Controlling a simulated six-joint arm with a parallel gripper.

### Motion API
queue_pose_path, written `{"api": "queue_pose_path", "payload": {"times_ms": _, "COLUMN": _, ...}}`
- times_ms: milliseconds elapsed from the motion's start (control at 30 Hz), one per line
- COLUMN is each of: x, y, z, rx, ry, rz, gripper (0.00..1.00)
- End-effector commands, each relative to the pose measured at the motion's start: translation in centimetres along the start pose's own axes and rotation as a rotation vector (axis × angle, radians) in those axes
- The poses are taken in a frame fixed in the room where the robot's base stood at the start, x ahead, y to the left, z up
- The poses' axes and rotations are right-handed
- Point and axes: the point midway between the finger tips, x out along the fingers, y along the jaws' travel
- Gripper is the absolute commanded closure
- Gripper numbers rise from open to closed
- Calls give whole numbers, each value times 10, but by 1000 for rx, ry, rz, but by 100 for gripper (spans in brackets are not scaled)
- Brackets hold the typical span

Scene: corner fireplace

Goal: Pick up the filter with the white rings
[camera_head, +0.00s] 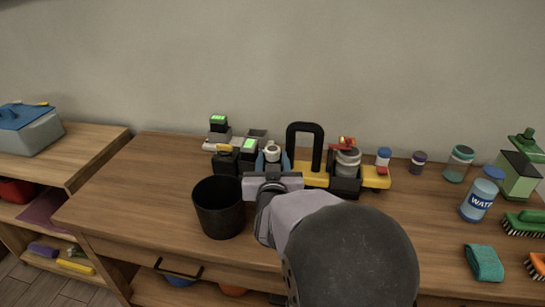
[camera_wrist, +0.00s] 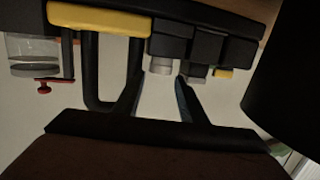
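A small pale cylinder with a whitish ring-like top (camera_head: 271,151), probably the filter with the white rings, stands in a dark holder at the back of the wooden table. It also shows in the wrist view as a short pale cylinder (camera_wrist: 162,65) under a dark block. My gripper (camera_head: 272,163) is open, its two dark blue-grey fingers on either side of the cylinder in the head view. In the wrist view the fingertips (camera_wrist: 160,77) are apart with the cylinder at their gap. I cannot tell whether they touch it. My wrist hides the holder's front.
A black bin (camera_head: 219,209) stands close left of my gripper. A black loop handle (camera_head: 305,146) rises from a yellow base (camera_head: 314,178) just right. A grey canister (camera_head: 347,160) and several jars stand further right. The table's left part is clear.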

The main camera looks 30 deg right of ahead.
Motion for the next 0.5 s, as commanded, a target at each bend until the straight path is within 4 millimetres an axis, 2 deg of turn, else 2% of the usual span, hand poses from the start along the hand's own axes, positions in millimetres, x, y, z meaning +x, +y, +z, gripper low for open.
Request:
{"api": "queue_pose_path", "payload": {"times_ms": 300, "x": 28, "y": 0, "z": 1, "rx": 2, "ry": -1, "rz": 0, "gripper": 62}}
{"api": "queue_pose_path", "payload": {"times_ms": 500, "x": 36, "y": 0, "z": 1, "rx": 2, "ry": -1, "rz": -1, "gripper": 62}}
